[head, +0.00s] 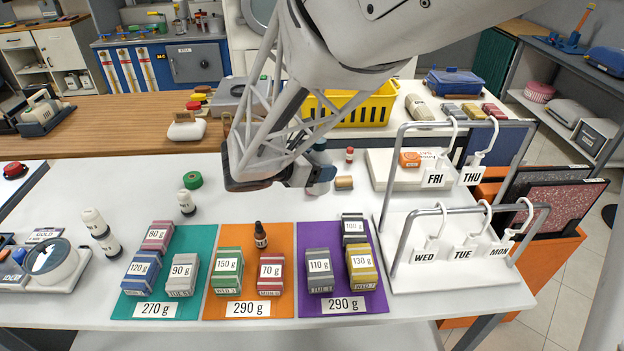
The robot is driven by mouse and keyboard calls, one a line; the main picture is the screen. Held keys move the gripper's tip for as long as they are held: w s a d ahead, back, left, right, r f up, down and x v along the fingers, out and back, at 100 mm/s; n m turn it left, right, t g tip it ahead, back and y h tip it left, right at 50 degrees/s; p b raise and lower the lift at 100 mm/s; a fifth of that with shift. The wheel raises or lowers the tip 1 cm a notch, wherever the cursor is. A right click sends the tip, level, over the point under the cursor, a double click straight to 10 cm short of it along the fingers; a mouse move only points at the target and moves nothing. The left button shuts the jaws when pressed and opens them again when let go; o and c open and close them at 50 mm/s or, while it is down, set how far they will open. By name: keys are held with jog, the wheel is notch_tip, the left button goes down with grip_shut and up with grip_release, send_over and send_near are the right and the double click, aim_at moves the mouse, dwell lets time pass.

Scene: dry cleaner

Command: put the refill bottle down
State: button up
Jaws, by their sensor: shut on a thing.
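The refill bottle (319,158) looks pale blue-grey and stands roughly upright in the head view, right of centre above the white table. My gripper (318,174) is shut on it, its dark fingers crossing the bottle's middle and hiding part of it. The bottle's lower end shows just below the fingers. I cannot tell whether its base touches the white table (350,205).
A small red-capped bottle (349,156) and tan spool (344,183) stand close right of the bottle. A white tray with hanger rails (382,216) is farther right. Teal, orange (281,237) and purple (310,233) mats with labelled blocks lie in front. Bare table lies between.

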jog(key=shift+d+r+t, duration=0.25)
jog(key=shift+t, duration=0.05)
notch_tip(320, 180, down, 11)
dwell(0.5)
jog(key=shift+f, duration=2.95)
jog(key=shift+f, duration=0.15)
jog(key=shift+f, duration=1.95)
jog(key=shift+f, duration=0.1)
jog(key=o, duration=1.1)
